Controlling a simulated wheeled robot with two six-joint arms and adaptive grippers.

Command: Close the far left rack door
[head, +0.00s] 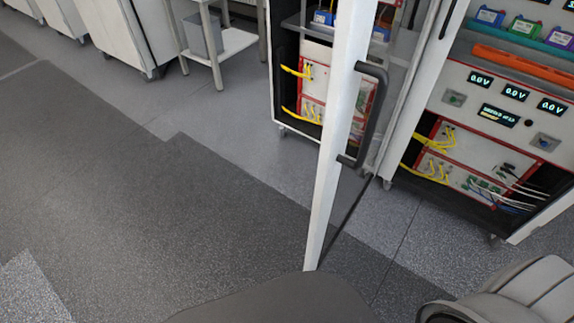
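An open rack door (340,120) stands nearly edge-on in the middle of the head view, swung out toward me. It has a white frame, a see-through pane and a black bar handle (376,110). Behind it is the left rack (284,60), with its front uncovered and yellow cables showing inside. A second white door edge (418,90) with a black handle (449,18) stands just right of it. I cannot tell for certain which door belongs to which rack. Neither gripper shows; a grey part of my own body is at the lower right.
The right rack (500,115) is open, with displays, cables and coloured battery units. A white table (232,42) with a grey bin (203,34) and white cabinets (130,30) stand at the back left. The grey floor (130,190) on the left is clear.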

